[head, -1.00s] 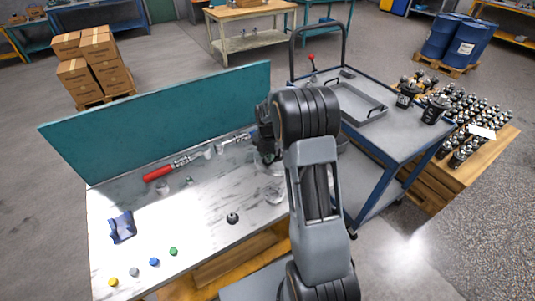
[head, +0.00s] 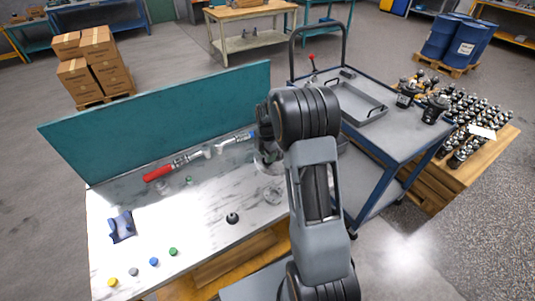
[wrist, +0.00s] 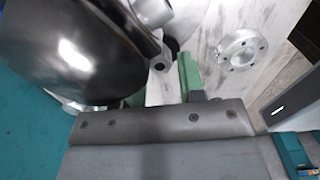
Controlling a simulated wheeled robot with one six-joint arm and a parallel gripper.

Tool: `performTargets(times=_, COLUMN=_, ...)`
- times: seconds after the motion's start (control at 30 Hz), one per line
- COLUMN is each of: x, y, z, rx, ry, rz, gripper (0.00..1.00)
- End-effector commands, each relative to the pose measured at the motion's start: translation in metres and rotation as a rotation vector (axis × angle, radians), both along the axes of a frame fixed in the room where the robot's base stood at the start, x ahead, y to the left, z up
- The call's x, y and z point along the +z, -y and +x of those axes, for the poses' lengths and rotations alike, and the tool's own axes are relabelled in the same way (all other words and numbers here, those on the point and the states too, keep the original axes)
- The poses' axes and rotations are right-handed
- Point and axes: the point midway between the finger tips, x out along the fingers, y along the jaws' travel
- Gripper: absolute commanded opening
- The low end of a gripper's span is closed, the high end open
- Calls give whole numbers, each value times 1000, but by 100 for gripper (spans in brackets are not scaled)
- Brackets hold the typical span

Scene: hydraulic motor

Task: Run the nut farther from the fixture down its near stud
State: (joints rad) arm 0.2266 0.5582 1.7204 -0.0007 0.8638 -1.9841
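In the wrist view a small grey hex nut (wrist: 159,62) shows beside a bright silver cylindrical part (wrist: 152,12), just beyond the fingertips. My gripper (wrist: 163,88) has green-padded fingers with pale bench visible between them; it looks open, with the nut near the gap. I cannot tell whether a finger touches it. A large glossy black rounded body (wrist: 70,50) covers the left and partly hides one finger. In the head view my gripper is mostly hidden by my arm, over the bench's right end. The studs and the second nut cannot be made out.
A silver flanged ring (wrist: 242,50) lies right of the fingers. The bench (head: 205,205) has a teal back panel (head: 170,115), a red-handled tool (head: 158,173), a blue part (head: 121,227), a small black part (head: 232,218) and coloured caps. A blue cart (head: 395,140) stands right.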

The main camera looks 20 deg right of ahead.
Motion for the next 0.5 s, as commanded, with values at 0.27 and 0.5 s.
performTargets(times=0.27, x=0, y=0, z=0, rx=232, ry=1, rz=0, gripper=36)
performTargets(times=0.5, x=0, y=0, z=0, rx=644, ry=1, rz=0, gripper=36)
